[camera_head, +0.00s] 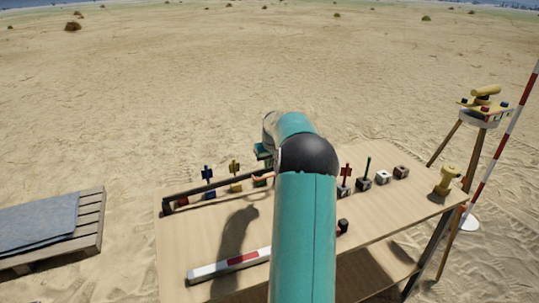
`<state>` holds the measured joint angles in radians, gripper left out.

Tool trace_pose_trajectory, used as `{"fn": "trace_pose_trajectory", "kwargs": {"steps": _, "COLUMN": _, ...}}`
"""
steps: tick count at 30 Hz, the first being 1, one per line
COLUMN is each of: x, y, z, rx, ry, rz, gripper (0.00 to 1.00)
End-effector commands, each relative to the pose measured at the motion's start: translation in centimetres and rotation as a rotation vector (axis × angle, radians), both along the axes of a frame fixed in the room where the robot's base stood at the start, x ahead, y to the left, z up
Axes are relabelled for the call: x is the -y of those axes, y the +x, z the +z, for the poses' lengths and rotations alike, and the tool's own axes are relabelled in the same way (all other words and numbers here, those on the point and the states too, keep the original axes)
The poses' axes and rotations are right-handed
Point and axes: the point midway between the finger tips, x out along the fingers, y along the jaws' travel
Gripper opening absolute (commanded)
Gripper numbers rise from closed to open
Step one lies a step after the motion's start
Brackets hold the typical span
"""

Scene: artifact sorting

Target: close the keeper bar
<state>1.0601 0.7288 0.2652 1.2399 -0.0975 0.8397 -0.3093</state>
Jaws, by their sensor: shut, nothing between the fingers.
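The long dark bar, which looks like the keeper bar (215,187), runs in front of the left part of a row of small coloured pieces on the table (185,240). Its left end sits at a dark block near the table's left edge. Its right end passes close to my arm. My arm rises from below and bends away over the table. The fingertips and any contact with the bar are hidden.
Blue (208,173) and yellow (235,168) markers stand behind the bar. A red-and-white rod (228,265) lies in front. A yellow object (446,181) stands at the table's right end; a pallet (92,225) lies left.

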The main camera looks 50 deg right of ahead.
Motion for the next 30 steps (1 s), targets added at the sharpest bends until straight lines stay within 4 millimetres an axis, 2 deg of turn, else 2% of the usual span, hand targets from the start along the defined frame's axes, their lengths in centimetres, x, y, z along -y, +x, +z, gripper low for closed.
{"fn": "trace_pose_trajectory", "kwargs": {"steps": 1, "x": 0.2, "y": 0.3, "z": -1.0, "rx": -0.001, "ry": 0.003, "rz": 0.001, "gripper": 0.0}}
{"fn": "trace_pose_trajectory", "kwargs": {"steps": 6, "x": 0.6, "y": 0.6, "z": -3.5, "rx": 0.0, "ry": 0.002, "rz": 0.003, "gripper": 0.0}}
{"fn": "trace_pose_trajectory", "kwargs": {"steps": 12, "x": 0.9, "y": 0.8, "z": -4.5, "rx": 0.001, "ry": 0.0, "rz": 0.002, "gripper": 0.0}}
{"fn": "trace_pose_trajectory", "kwargs": {"steps": 22, "x": 0.9, "y": 0.8, "z": -4.7, "rx": 0.002, "ry": 0.004, "rz": 0.002, "gripper": 0.0}}
{"fn": "trace_pose_trajectory", "kwargs": {"steps": 30, "x": 1.3, "y": 0.5, "z": -8.3, "rx": 0.047, "ry": 0.081, "rz": 0.0, "gripper": 0.0}}
